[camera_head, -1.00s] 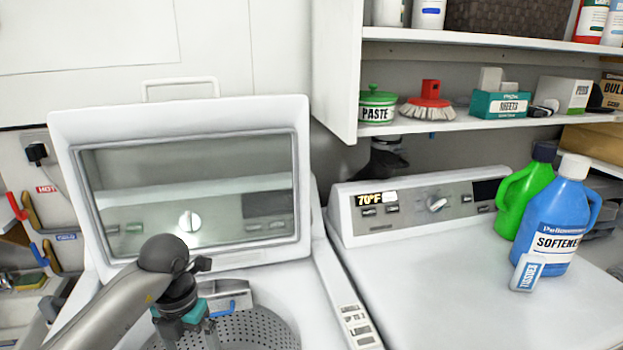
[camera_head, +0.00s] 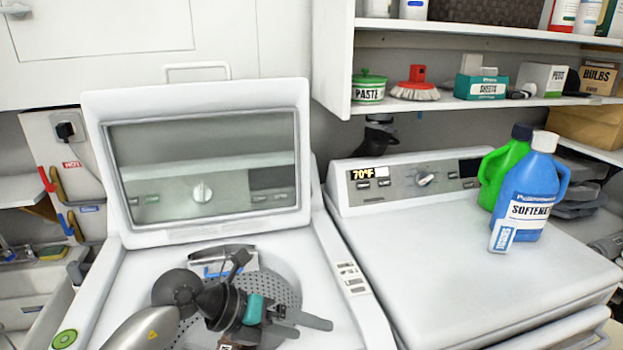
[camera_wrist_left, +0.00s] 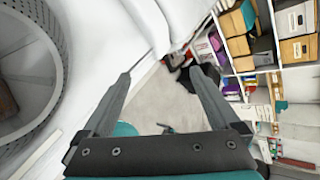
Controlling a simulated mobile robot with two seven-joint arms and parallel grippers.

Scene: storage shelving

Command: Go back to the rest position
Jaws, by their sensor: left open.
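My left gripper (camera_head: 306,326) is in front of and above the open drum of the left washer (camera_head: 349,322) in the head view. Its fingers point to the right and are spread apart with nothing between them. In the left wrist view the same gripper (camera_wrist_left: 162,92) shows its two fingers wide apart, with the floor seen far beyond them. The perforated drum (camera_wrist_left: 50,45) lies at the left of that view. My right gripper is not in view.
The washer's windowed lid (camera_head: 205,235) stands raised behind my left arm. A second white machine (camera_head: 440,260) stands to the right, with a blue softener bottle (camera_head: 526,185) and a green bottle (camera_head: 489,190) on it. A shelf (camera_head: 455,104) with boxes hangs above.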

